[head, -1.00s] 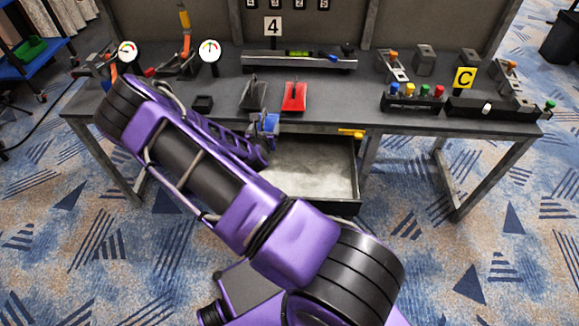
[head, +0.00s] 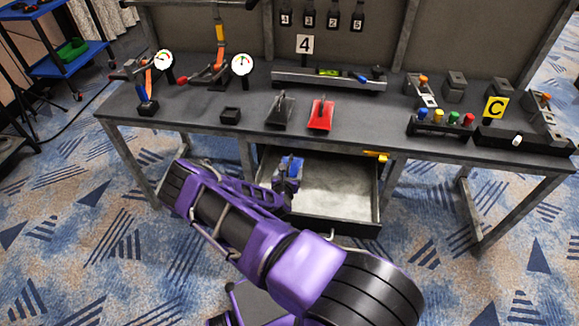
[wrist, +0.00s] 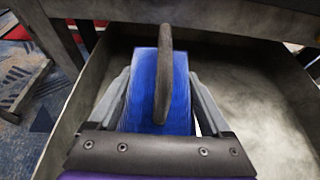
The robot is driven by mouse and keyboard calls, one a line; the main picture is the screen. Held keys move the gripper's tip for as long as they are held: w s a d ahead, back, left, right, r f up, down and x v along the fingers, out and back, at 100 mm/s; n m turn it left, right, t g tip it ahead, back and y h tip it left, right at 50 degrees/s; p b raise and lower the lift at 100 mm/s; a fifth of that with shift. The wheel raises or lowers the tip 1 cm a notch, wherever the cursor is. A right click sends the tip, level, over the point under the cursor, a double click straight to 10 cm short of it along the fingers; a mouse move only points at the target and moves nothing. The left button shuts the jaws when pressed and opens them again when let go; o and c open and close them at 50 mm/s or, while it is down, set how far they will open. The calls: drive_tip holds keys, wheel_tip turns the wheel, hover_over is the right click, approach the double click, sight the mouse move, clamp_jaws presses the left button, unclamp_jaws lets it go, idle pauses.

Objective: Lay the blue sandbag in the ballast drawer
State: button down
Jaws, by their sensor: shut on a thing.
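The blue sandbag (head: 291,166) is held in my gripper (head: 286,180) at the left part of the open ballast drawer (head: 345,187). In the wrist view the sandbag (wrist: 180,88) sits between the two grey fingers of my gripper (wrist: 160,100), with its dark handle loop standing up. The drawer (wrist: 262,105) is pulled out below the bench, and its bare grey floor shows to the right of the sandbag. Whether the bag's underside touches the drawer floor is hidden.
The bench (head: 255,113) overhangs the back of the drawer. A grey bag-like piece (head: 281,110) and a red one (head: 321,114) stand on its front edge. A yellow piece (head: 376,156) is at the drawer's right back corner. The drawer's middle and right are clear.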

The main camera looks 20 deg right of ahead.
drive_tip(key=shift+w+f, duration=0.1)
drive_tip(key=shift+f, duration=1.65)
drive_tip(key=shift+f+b, duration=0.3)
drive_tip(key=shift+f, duration=0.35)
unclamp_jaws()
drive_tip(key=shift+f, duration=0.1)
drive_tip(key=shift+r, duration=0.2)
drive_tip(key=shift+a+r+p, duration=0.1)
drive_tip(key=shift+r+p, duration=0.35)
drive_tip(key=shift+r, duration=0.1)
drive_tip(key=v, duration=1.2)
drive_tip(key=shift+f, duration=0.15)
